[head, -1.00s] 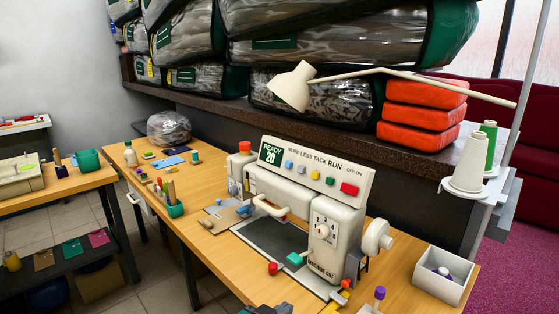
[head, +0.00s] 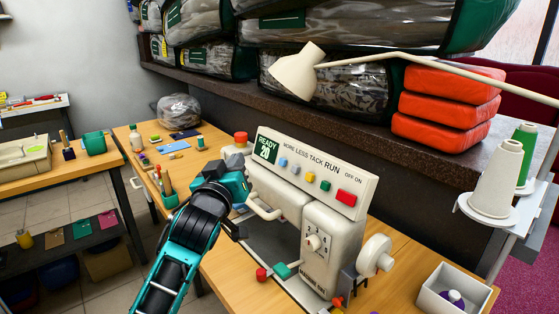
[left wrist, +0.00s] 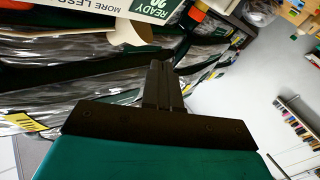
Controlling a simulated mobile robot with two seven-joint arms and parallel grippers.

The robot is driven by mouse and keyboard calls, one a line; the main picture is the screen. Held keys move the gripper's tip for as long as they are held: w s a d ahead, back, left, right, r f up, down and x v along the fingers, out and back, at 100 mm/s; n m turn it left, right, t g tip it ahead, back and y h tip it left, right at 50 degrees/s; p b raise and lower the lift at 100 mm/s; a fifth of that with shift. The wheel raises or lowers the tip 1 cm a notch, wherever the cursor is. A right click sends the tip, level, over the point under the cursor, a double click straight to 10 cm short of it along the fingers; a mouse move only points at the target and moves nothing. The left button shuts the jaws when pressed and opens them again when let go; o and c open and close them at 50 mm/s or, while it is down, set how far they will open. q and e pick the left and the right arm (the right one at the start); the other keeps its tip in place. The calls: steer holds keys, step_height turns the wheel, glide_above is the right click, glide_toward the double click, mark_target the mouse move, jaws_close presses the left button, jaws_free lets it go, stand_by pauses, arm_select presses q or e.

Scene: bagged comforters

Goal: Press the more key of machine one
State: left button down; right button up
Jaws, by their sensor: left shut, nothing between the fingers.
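Machine one (head: 318,250) is a cream sewing machine on the wooden table, with a slanted panel (head: 300,155) reading READY 20. Under the words MORE LESS TACK RUN sits a row of small keys; the leftmost, by MORE, is the blue more key (head: 283,162). A large red key (head: 346,198) is at the right end. My left gripper (head: 246,182) is left of and below the panel, apart from the more key; its fingertips are hard to make out there. In the left wrist view its dark fingers (left wrist: 158,75) are shut and empty, with part of the panel (left wrist: 110,12) above.
A cream lamp arm (head: 400,57) crosses above the machine. Thread cones (head: 497,180) and a white box (head: 452,290) are at the right. A red-topped bottle (head: 240,142) stands behind my gripper. Bagged comforters (head: 335,85) and orange bundles (head: 445,105) lie on the shelf behind.

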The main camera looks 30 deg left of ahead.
mark_target(283, 162)
arm_select(q)
steer(key=w+d+f+b, duration=0.2)
steer(key=w+d+b, duration=0.1)
steer(key=w, duration=0.4)
steer(key=shift+w+d+f+b, duration=0.15)
steer(key=shift+w+f+b, duration=0.25)
steer(key=shift+b, duration=0.35)
stand_by(0.6)
stand_by(1.1)
steer(key=shift+w+d+f, duration=0.1)
steer(key=shift+w+d, duration=0.05)
steer(key=shift+w, duration=0.2)
